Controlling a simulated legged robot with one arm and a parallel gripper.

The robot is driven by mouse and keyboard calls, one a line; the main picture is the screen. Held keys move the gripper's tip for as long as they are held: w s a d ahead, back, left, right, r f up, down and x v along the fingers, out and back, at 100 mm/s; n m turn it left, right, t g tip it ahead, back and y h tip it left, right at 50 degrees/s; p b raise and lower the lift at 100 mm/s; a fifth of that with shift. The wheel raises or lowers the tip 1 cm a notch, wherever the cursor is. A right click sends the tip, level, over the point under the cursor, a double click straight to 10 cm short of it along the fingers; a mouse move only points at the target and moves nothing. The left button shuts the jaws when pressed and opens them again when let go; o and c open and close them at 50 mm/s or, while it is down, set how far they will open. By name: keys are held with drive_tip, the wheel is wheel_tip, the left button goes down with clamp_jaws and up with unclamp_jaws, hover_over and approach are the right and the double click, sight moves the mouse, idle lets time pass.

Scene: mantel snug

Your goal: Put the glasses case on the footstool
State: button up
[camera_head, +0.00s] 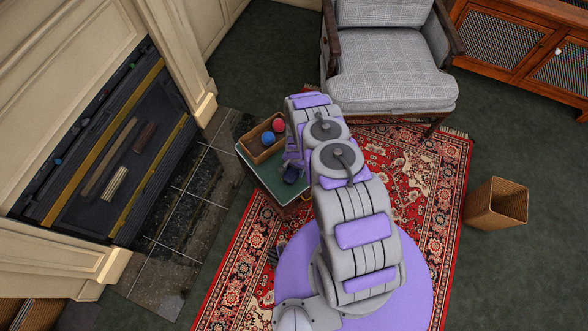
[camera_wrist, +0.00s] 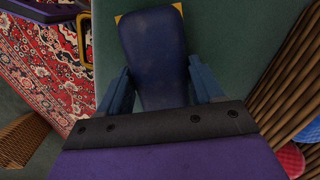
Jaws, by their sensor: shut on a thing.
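My gripper (camera_wrist: 158,68) is shut on a dark blue glasses case (camera_wrist: 150,50), with one finger on each side of it. Small yellow corners show at the case's far end. In the head view the case (camera_head: 291,174) is a small dark shape beside my arm. Below it is a low green-topped piece (camera_head: 258,170), which looks like the footstool. Its green top (camera_wrist: 225,40) fills the middle of the wrist view. I cannot tell whether the case touches the top. My arm hides part of this piece.
A wicker tray (camera_head: 254,155) with a blue ball (camera_head: 268,138) and a red ball (camera_head: 278,125) stands on the green top. A grey armchair (camera_head: 385,80) is behind, a wicker basket (camera_head: 483,208) at right, and the fireplace (camera_head: 115,150) at left. A red patterned rug (camera_head: 445,180) lies below.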

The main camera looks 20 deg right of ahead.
drive_tip(key=o, duration=1.2)
drive_tip(key=shift+f, duration=0.1)
